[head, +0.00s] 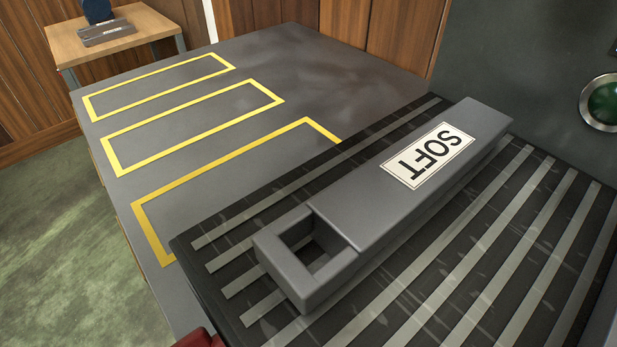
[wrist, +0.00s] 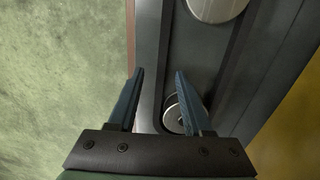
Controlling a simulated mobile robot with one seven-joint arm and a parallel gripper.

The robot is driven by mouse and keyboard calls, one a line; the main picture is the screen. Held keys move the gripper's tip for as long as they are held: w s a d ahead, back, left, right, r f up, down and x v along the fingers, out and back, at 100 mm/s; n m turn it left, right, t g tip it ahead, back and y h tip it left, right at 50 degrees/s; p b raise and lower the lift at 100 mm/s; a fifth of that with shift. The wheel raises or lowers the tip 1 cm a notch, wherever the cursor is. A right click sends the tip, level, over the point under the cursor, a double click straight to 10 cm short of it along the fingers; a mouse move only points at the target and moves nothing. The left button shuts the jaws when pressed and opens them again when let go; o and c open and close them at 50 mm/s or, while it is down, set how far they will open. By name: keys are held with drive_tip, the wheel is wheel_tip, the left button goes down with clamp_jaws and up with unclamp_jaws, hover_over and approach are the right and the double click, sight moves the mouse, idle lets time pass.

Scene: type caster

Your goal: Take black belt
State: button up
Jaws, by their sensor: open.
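I cannot make out a black belt for certain in either view. In the head view, a black bed with pale grey stripes (head: 545,205) carries a long grey block (head: 400,190) labelled SOFT, with a square opening at its near end. My gripper (wrist: 158,75) shows in the wrist view, with two blue fingers apart and nothing held between them. Beyond the fingers is a dark grey panel with a pale edge. A round metal part (wrist: 176,112) on it is partly hidden by the right finger. My gripper is not clearly visible in the head view.
A grey table (head: 240,125) with yellow outlined rectangles lies to the left, its marked areas empty. A wooden side table (head: 130,28) stands behind it. A green round button (head: 605,103) is at the right. Another round metal part (wrist: 216,8) sits at the wrist view's top. Green floor is open.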

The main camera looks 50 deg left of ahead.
wheel_tip(320, 180, down, 3)
drive_tip(key=shift+b, duration=0.75)
clamp_jaws()
drive_tip(key=shift+r, duration=0.1)
idle(0.7)
